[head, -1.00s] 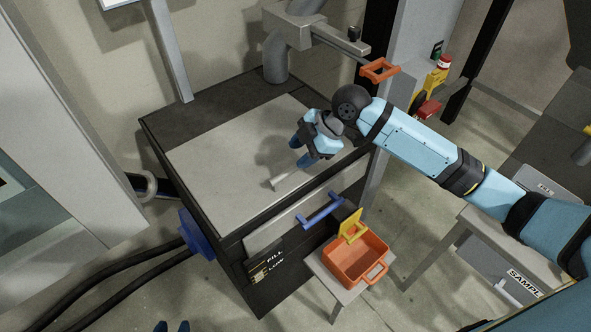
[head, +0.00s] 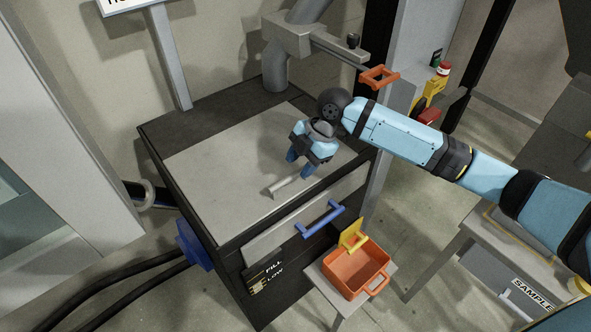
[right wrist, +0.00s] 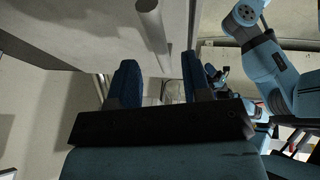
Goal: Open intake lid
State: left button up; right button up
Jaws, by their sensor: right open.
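The intake lid (head: 225,170) is a pale grey flat panel lying shut on top of a dark box. A pale bar handle (head: 285,186) stands on it near its front edge. My right gripper (head: 299,166) is open above the lid, its blue fingers close to the handle's right end. In the right wrist view the handle (right wrist: 150,25) runs down into the gap between the spread fingers (right wrist: 161,85); nothing is gripped. Contact cannot be told. A blue arm, apparently my left, shows there with a small dark gripper (right wrist: 215,75), its jaws too small to read.
A blue handle (head: 322,219) is on the box's front. An orange bin (head: 355,272) with a yellow flap stands on a small stand before it. A grey pipe with an orange handle (head: 379,77) is behind. A blue fitting (head: 193,246) and black hoses are at left.

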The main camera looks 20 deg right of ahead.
aim_at(294, 175)
jog(key=shift+x, duration=1.6)
